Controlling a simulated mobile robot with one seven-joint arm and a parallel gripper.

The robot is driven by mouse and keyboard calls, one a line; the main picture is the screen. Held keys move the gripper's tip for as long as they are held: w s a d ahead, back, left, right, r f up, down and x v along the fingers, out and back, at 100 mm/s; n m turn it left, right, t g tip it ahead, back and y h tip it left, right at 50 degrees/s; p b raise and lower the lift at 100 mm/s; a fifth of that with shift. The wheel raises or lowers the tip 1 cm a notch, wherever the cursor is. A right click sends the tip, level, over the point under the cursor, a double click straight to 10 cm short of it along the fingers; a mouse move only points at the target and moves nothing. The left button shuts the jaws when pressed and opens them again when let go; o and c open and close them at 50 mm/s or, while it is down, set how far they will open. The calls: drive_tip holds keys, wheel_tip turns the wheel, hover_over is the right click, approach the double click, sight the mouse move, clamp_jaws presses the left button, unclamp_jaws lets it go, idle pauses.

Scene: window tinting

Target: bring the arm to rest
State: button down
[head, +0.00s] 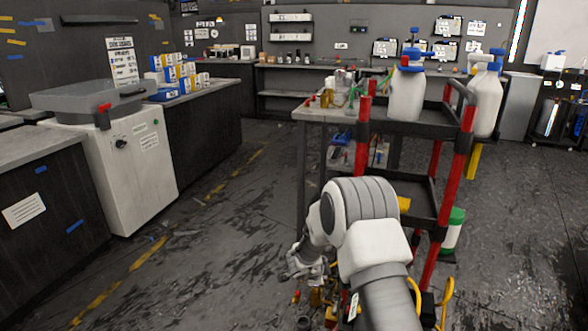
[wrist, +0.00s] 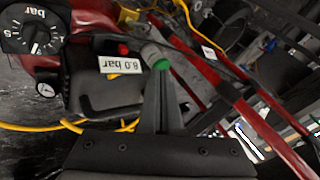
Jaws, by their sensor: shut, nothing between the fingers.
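My arm reaches out from the bottom right in the head view, white with a grey ribbed joint, beside the red and black cart. My gripper (wrist: 162,68) is shut and empty in the wrist view, its dark fingers pressed together. In the head view, the end of my arm hangs low over the floor, left of the cart, and its fingers are too small to make out. Behind the fingers is a compressor with a red tank (wrist: 85,18), a black dial marked bar (wrist: 35,30) and a label reading 8.0 bar (wrist: 122,65).
The cart (head: 462,165) stands close on the right, with a white spray bottle (head: 406,95) on top. A yellow hose (head: 446,295) lies low beside my arm. A white cabinet (head: 140,170) stands left. The floor (head: 235,215) between is mostly clear.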

drive_tip(key=s+a+r+n+t+y, duration=0.1)
drive_tip(key=a+r+n+y, duration=0.2)
drive_tip(key=r, duration=0.9)
drive_tip(key=s+a+r+n+t+y, duration=0.15)
drive_tip(key=r+n, duration=0.25)
drive_tip(key=r, duration=0.7)
drive_tip(key=s+r+n+y, duration=0.2)
drive_tip(key=s+r+n, duration=0.1)
drive_tip(key=s+r, duration=0.4)
drive_tip(key=s+d+r+n+g+h, duration=0.1)
drive_tip(key=s+d+n, duration=0.2)
drive_tip(key=s, duration=0.7)
drive_tip(key=s+d+r+n+g+h, duration=0.15)
drive_tip(key=s+d, duration=0.25)
drive_tip(key=s, duration=0.7)
drive_tip(key=s+d+r+n+g, duration=0.1)
drive_tip(key=s+d+n, duration=0.2)
drive_tip(key=s, duration=0.7)
wheel_tip(320, 180, up, 23)
drive_tip(key=p, duration=2.3)
drive_tip(key=shift+w+a, duration=0.15)
drive_tip(key=shift+a, duration=0.1)
drive_tip(key=shift+f, duration=0.1)
